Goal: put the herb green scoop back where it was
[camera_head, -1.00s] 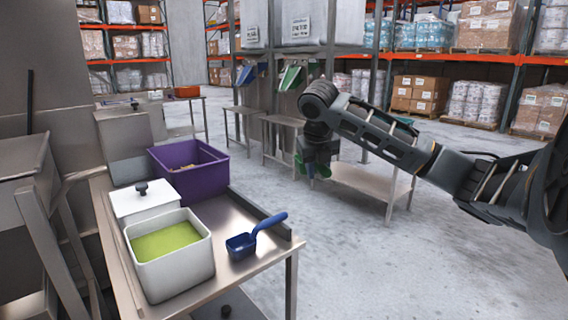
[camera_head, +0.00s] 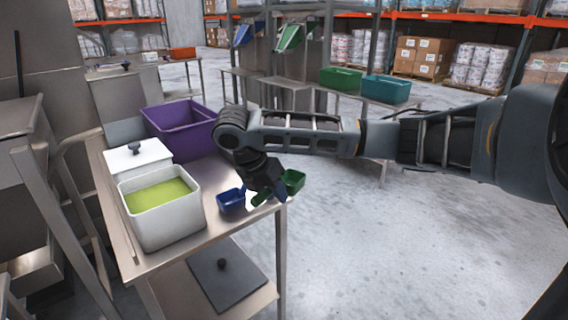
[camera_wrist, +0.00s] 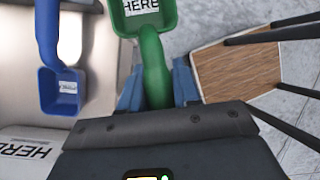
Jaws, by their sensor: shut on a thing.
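My gripper (camera_head: 268,194) is shut on the handle of the green scoop (camera_head: 293,182). In the wrist view the scoop's handle (camera_wrist: 153,62) runs between the blue fingertips, and its bowl at the top carries a HERB label. In the head view the scoop is at the right front edge of the steel table (camera_head: 190,238); I cannot tell whether it touches the table. A blue scoop (camera_head: 231,201) lies on the table just left of my gripper; it also shows in the wrist view (camera_wrist: 60,92). Part of its handle is hidden in the head view.
A white tub (camera_head: 172,226) with green contents stands left of the blue scoop. Behind it are a white lidded container (camera_head: 134,158) and a purple bin (camera_head: 180,128). A dark lid (camera_head: 228,283) lies on the lower shelf. Green (camera_head: 341,78) and teal (camera_head: 386,89) bins stand on a back bench.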

